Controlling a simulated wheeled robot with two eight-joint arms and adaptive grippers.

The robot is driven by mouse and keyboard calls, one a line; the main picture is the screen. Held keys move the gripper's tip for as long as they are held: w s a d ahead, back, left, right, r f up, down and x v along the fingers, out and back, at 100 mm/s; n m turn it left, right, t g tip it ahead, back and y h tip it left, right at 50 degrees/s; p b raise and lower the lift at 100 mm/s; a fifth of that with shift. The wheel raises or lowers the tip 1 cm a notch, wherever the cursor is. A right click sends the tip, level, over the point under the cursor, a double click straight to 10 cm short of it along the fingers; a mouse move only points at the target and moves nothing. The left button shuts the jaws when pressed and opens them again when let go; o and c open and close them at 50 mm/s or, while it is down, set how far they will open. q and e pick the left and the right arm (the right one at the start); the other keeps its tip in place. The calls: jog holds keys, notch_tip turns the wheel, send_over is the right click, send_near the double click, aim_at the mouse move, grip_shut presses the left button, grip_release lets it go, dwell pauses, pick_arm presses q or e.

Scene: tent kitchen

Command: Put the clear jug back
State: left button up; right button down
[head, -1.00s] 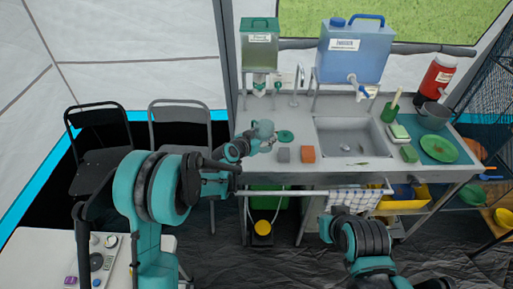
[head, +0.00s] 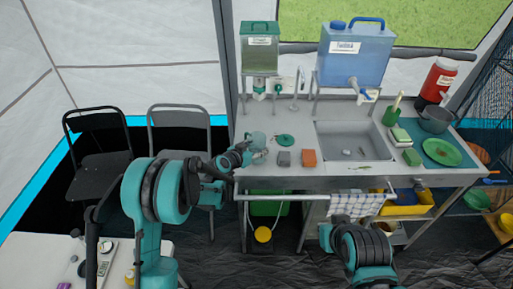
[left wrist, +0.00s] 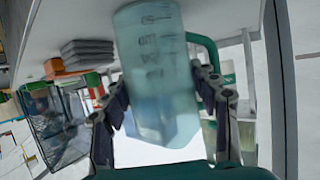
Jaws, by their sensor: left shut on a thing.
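The clear jug (head: 257,138) is at the left end of the counter, left of a round green lid (head: 285,140). My left gripper (head: 246,150) is shut on it. In the left wrist view the jug (left wrist: 158,75) shows measuring marks, a pale blue-green tint and a green handle behind, and it sits between the two fingers of my left gripper (left wrist: 165,105). I cannot tell whether its base touches the counter. My right arm shows at the lower right of the head view, but its fingers do not.
The sink (head: 352,140) is further right. A green dispenser (head: 260,55) and a blue water container (head: 355,53) stand on raised racks behind. A towel hangs on the front rail.

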pick_arm(q)
jog(key=o, duration=1.2)
jog(key=shift+o, duration=0.3)
jog(key=shift+r+p, duration=0.25)
jog(key=shift+p, duration=0.1)
jog(key=s+a+r+n+g+y+p, duration=0.1)
jog(key=s+a+r, duration=0.25)
jog(key=s, duration=0.35)
jog(key=s+a+r+n+g+y+p, duration=0.1)
jog(key=s+a+r, duration=0.25)
jog(key=s, duration=0.45)
jog(key=s+a+r+n+y, duration=0.1)
jog(key=s+a+r, duration=0.1)
jog(key=s+r, duration=0.4)
jog(key=s+a+f+n+g+y, duration=0.1)
jog(key=s+a, duration=0.3)
jog(key=s, duration=0.5)
jog(key=s+a+n+g+y, duration=0.1)
jog(key=s+a+n+y, duration=0.1)
jog(key=s, duration=0.7)
jog(key=shift+s+a+f+n+g+y, duration=0.35)
jog(key=shift+a+y, duration=0.25)
jog(key=shift+a, duration=0.65)
